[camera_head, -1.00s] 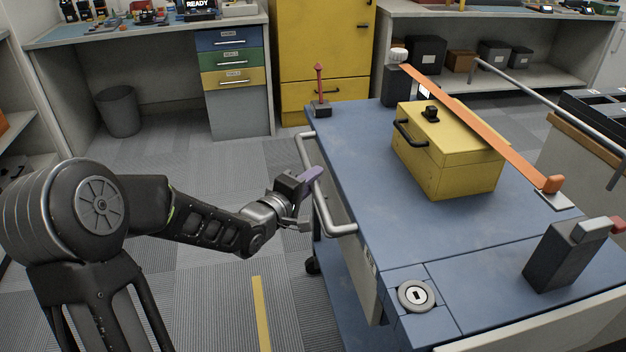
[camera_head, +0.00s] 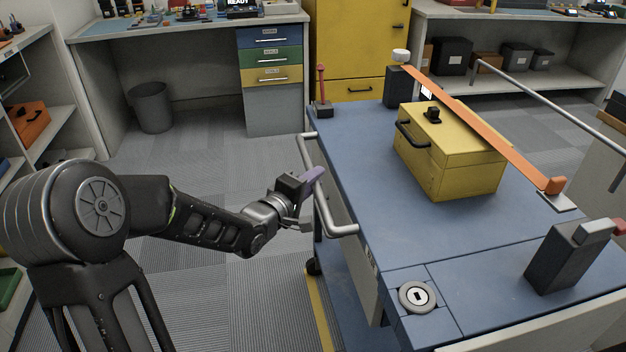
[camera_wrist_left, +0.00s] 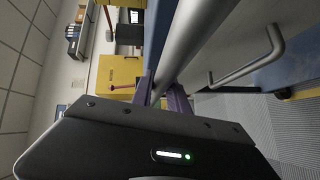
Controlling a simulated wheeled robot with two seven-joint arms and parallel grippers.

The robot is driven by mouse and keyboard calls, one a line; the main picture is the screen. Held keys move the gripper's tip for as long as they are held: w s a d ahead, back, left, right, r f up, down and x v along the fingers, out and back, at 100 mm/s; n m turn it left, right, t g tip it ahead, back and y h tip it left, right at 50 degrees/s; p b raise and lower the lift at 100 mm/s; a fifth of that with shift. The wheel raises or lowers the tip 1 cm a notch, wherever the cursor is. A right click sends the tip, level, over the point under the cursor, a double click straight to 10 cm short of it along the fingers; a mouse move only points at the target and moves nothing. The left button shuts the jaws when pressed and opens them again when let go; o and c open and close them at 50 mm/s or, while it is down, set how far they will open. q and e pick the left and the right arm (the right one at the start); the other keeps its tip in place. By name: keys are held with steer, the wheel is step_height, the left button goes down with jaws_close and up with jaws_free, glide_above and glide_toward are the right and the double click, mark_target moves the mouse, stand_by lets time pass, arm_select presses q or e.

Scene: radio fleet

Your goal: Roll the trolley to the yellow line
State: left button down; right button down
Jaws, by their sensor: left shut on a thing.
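The blue-topped trolley (camera_head: 350,165) stands at the centre right, with a grey side handle (camera_head: 322,205) along its left edge. My left gripper (camera_head: 309,188) is shut on that handle. In the left wrist view its purple fingers (camera_wrist_left: 165,100) lie on both sides of the grey handle bar (camera_wrist_left: 190,40). The yellow line (camera_head: 321,308) on the floor runs beside the trolley's lower left, near a black castor (camera_head: 313,266); part of it is hidden under the trolley. A bit of it also shows in the left wrist view (camera_wrist_left: 303,94). My right gripper is not seen.
A yellow box (camera_head: 450,160) with a black handle sits on the trolley beneath an orange bar (camera_head: 480,125). A workbench (camera_head: 190,25) with coloured drawers and a grey bin (camera_head: 150,108) stand behind. Shelves (camera_head: 50,135) line the left. Carpet between is clear.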

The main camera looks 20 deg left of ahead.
arm_select(q)
steer(key=shift+a, duration=0.1)
stand_by(0.3)
steer(key=c, duration=1.3)
jaws_free()
steer(key=s+r+p, duration=0.1)
steer(key=s, duration=0.6)
steer(key=shift+s+a, duration=0.3)
steer(key=shift+a, duration=0.1)
